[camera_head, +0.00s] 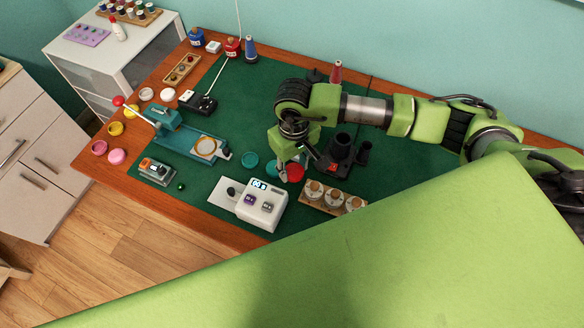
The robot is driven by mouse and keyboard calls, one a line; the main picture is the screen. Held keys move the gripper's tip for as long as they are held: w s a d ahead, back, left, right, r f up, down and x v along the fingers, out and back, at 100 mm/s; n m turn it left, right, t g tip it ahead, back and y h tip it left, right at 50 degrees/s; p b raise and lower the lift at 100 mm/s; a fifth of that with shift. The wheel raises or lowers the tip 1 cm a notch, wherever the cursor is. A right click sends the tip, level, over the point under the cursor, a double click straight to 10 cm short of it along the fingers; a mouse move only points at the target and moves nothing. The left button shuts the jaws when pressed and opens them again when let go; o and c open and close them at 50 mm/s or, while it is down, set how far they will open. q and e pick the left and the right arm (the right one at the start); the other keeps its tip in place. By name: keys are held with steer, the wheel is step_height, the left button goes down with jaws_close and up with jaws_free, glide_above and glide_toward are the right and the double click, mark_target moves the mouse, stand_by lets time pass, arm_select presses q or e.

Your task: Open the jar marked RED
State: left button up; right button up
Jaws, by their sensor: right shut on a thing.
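My right gripper (288,168) reaches down from the right over the green mat. It is shut on a small round red thing (295,173), apparently a red jar or its lid, partly covered by the fingers. My left gripper is not in view.
A white device with a display (262,207) and a wooden tray of round jars (333,197) stand in front of the gripper. Black cylinders (340,148) stand close on its right. A teal press (190,140) is at left. The mat's back middle is mostly clear.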

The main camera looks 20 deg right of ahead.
mark_target(292, 168)
steer(key=shift+w+f, duration=0.35)
steer(key=shift+f, duration=0.05)
step_height(292, 168, down, 2)
steer(key=shift+f+p, duration=0.1)
steer(key=shift+p, duration=0.75)
steer(key=shift+w+f, duration=0.1)
steer(key=shift+f, duration=0.45)
steer(key=shift+f, duration=0.1)
steer(key=shift+f, duration=0.1)
steer(key=o, duration=1.2)
steer(key=shift+o, duration=0.2)
